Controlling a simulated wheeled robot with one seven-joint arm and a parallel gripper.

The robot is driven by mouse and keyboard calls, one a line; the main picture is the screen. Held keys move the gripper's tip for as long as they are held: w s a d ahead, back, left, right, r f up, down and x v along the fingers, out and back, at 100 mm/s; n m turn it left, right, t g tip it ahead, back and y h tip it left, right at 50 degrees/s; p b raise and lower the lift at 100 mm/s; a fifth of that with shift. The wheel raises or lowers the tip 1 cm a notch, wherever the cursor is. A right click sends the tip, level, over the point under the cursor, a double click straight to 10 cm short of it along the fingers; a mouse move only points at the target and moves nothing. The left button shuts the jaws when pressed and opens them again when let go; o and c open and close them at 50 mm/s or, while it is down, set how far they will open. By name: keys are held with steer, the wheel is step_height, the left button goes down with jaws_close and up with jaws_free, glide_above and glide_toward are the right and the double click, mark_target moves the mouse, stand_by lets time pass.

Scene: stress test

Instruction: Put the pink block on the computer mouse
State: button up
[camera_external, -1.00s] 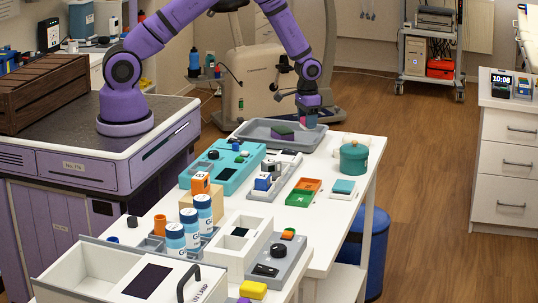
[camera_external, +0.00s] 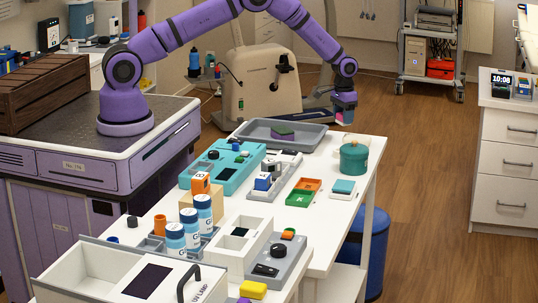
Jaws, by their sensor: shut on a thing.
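My gripper (camera_external: 344,108) is at the upper right, raised beyond the far right corner of the white table. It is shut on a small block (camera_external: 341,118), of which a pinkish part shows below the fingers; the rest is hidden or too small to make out. I cannot surely pick out the computer mouse. A small dark, flat, rounded thing (camera_external: 265,270) lies on a grey piece at the near end of the table and may be it.
A grey tray (camera_external: 310,140) with a green and purple block (camera_external: 283,133) stands at the table's far end. A teal pot (camera_external: 354,158), a teal panel (camera_external: 225,172), orange and green trays (camera_external: 304,191) and blue-white bottles (camera_external: 203,210) crowd the table. Its right edge is clearer.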

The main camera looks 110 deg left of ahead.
mark_target(349, 134)
steer(key=shift+w+a+f, duration=0.1)
steer(key=shift+w+a, duration=0.15)
steer(key=shift+w, duration=0.25)
steer(key=shift+w+a, duration=0.2)
steer(key=shift+w, duration=0.3)
steer(key=shift+f, duration=1.75)
steer(key=shift+f, duration=0.15)
steer(key=o, duration=0.9)
step_height(349, 134, up, 12)
steer(key=shift+r, duration=0.25)
